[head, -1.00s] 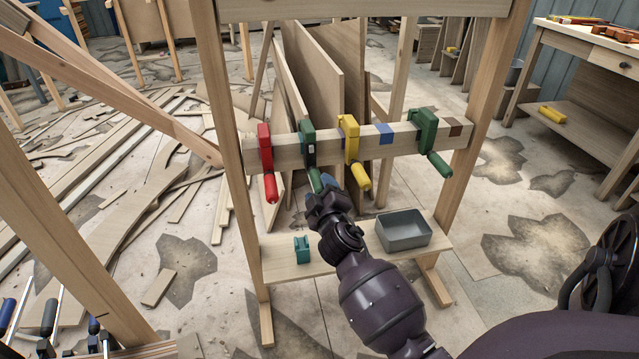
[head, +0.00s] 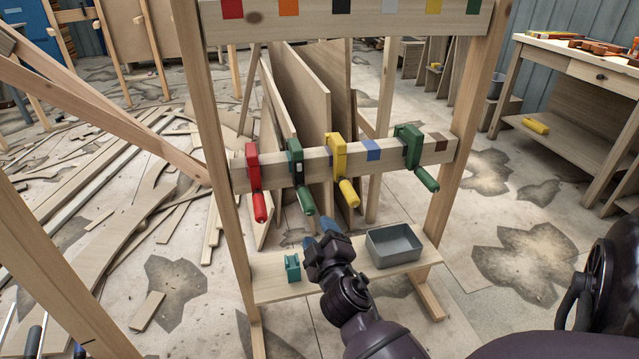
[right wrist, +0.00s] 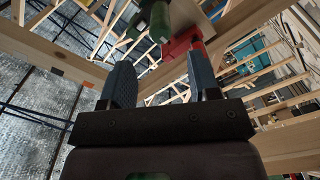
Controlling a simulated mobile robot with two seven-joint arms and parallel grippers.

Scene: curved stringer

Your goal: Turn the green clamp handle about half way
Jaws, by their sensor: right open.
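Two green clamps sit on the wooden crossbar. One green clamp (head: 295,160) is between the red and yellow clamps, its green handle (head: 305,201) slanting down to the right. The other green clamp (head: 409,143) is at the right, its handle (head: 426,180) also slanting down. My right gripper (head: 328,238) is open and empty, below the middle green handle and apart from it. In the right wrist view, its two blue-grey fingers (right wrist: 162,82) stand apart, with a green handle (right wrist: 158,22) beyond them. My left gripper is not in view.
A red clamp (head: 255,180) and a yellow clamp (head: 341,168) flank the middle green clamp. A grey bin (head: 394,247) and a small teal object (head: 292,268) stand on the low shelf (head: 270,290). Wooden posts frame both sides.

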